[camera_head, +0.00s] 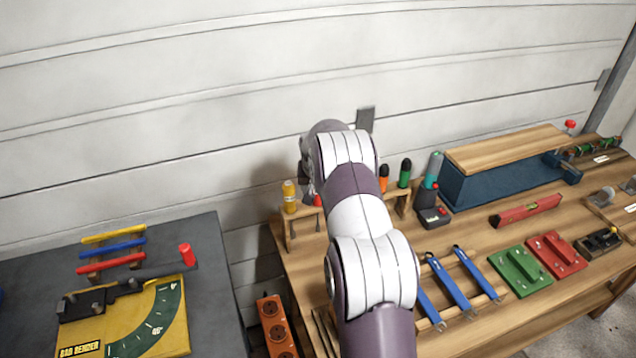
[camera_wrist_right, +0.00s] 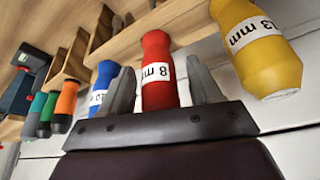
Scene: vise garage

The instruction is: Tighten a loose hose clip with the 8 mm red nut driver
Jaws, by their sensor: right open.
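The red nut driver (camera_wrist_right: 158,75), labelled 8 mm, hangs handle-out in a wooden rack (camera_wrist_right: 185,22) in the right wrist view. My right gripper (camera_wrist_right: 163,90) is open, with one finger on each side of the red handle; I cannot tell whether they touch it. A blue driver (camera_wrist_right: 104,88) and a yellow 13 mm driver (camera_wrist_right: 258,50) hang on either side. In the head view my right arm hides the gripper and most of the red driver; a small red part (camera_head: 318,200) shows beside the yellow driver (camera_head: 290,196). I cannot make out a hose clip. My left gripper is out of view.
Orange (camera_head: 383,177) and green (camera_head: 404,173) handles and a teal tool (camera_head: 432,170) stand right of my arm. A blue box-like unit with a wooden top (camera_head: 505,150), red level (camera_head: 525,210) and blue-handled tools (camera_head: 448,285) occupy the bench. The wall is close behind the rack.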

